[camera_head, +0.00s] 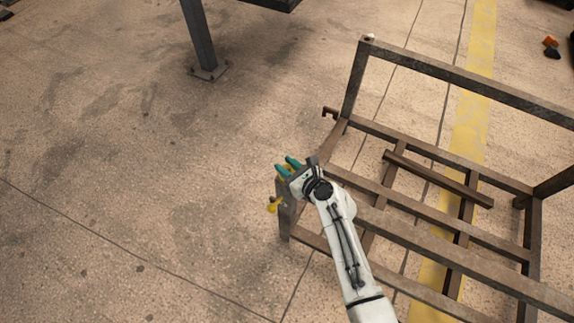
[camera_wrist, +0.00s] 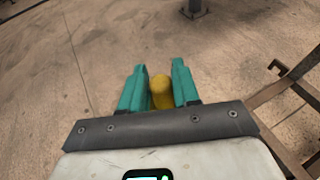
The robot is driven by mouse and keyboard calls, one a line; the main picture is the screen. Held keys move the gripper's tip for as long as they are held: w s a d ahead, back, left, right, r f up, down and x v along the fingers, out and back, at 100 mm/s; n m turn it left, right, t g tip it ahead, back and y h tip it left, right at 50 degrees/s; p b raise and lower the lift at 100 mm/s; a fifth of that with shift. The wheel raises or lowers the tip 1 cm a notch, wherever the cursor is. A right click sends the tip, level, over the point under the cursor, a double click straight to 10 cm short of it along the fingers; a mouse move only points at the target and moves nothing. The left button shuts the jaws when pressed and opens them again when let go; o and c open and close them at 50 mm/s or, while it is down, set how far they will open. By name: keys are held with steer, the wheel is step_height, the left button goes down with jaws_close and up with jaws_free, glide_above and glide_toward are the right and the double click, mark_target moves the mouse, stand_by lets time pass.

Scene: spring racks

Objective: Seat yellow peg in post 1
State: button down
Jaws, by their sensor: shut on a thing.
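The yellow peg (camera_wrist: 161,92) stands between the two teal fingers of my gripper (camera_wrist: 159,86), which is shut on it. Its rounded top shows in the wrist view; its lower part is hidden. In the head view my gripper (camera_head: 287,166) is above the near-left corner post (camera_head: 285,215) of the brown metal rack, with a little yellow showing by the fingers. Another yellow piece (camera_head: 273,205) shows lower down, at the left side of that post; I cannot tell whether it joins the held peg. I see no label marking post 1, and the post's top is hidden by my gripper.
The rack's rails (camera_head: 455,190) fill the right side, and its taller far-left post (camera_head: 354,80) rises behind my gripper. A dark post with a base plate (camera_head: 208,70) stands at the back. Open concrete floor (camera_head: 120,170) lies to the left.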

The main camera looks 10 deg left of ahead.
steer(key=shift+w+f, duration=0.1)
steer(key=shift+f, duration=0.2)
steer(key=c, duration=1.1)
jaws_free()
steer(key=shift+r, duration=0.1)
steer(key=shift+c, duration=0.2)
steer(key=o, duration=0.4)
steer(key=p+v, duration=0.1)
steer(key=v, duration=1)
steer(key=shift+p, duration=0.3)
